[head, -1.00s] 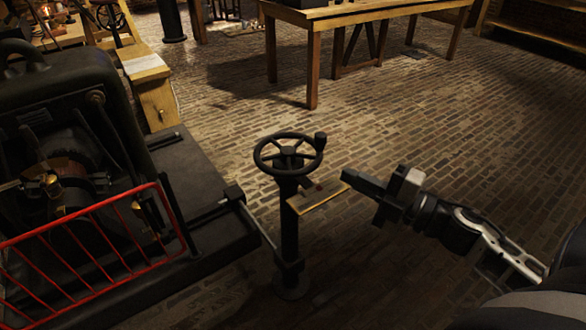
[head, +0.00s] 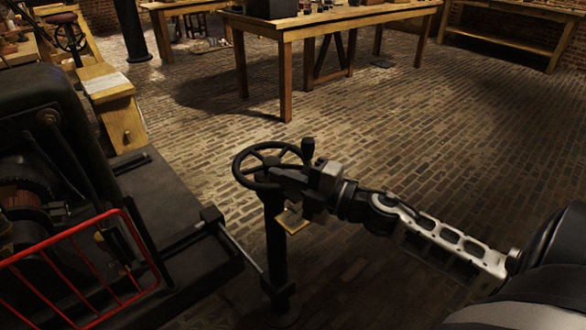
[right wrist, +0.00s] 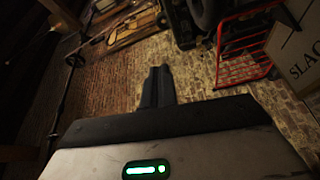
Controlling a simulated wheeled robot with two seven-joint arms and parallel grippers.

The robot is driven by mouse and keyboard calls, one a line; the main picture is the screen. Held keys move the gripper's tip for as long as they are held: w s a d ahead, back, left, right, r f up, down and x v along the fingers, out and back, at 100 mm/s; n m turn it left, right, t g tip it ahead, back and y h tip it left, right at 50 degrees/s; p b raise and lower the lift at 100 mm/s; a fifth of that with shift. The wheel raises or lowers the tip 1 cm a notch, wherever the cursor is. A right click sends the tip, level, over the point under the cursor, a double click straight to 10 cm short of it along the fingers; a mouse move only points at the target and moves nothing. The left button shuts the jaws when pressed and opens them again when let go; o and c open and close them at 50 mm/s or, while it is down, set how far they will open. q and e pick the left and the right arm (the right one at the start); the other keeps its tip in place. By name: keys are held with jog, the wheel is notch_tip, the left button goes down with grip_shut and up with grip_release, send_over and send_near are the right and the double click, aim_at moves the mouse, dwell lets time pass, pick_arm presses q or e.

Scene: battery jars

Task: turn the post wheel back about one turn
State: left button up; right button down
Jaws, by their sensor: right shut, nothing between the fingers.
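The post wheel (head: 270,161) is a dark spoked handwheel on top of a black post (head: 277,245) in the head view. Its upright knob (head: 308,147) stands at the right side of the rim. My right gripper (head: 279,177) is shut and empty, with its fingertips at the right front part of the wheel. I cannot tell whether they touch the rim or a spoke. In the right wrist view the shut fingers (right wrist: 157,88) point away over the bricks, and I cannot make out the wheel there. My left gripper is not in view.
A dark machine (head: 40,140) with a red guard rail (head: 80,265) stands at the left. A small plate (head: 292,219) is on the post below the wheel, partly hidden by my gripper. A wooden table (head: 340,20) stands behind. The brick floor at the right is clear.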

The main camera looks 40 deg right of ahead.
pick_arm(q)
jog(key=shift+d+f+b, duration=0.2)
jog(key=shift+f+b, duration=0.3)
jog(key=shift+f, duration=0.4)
pick_arm(e)
jog(key=d, duration=0.1)
jog(key=w+d, duration=0.1)
jog(key=d, duration=0.1)
jog(key=shift+w+d+f, duration=0.25)
jog(key=shift+f, duration=0.05)
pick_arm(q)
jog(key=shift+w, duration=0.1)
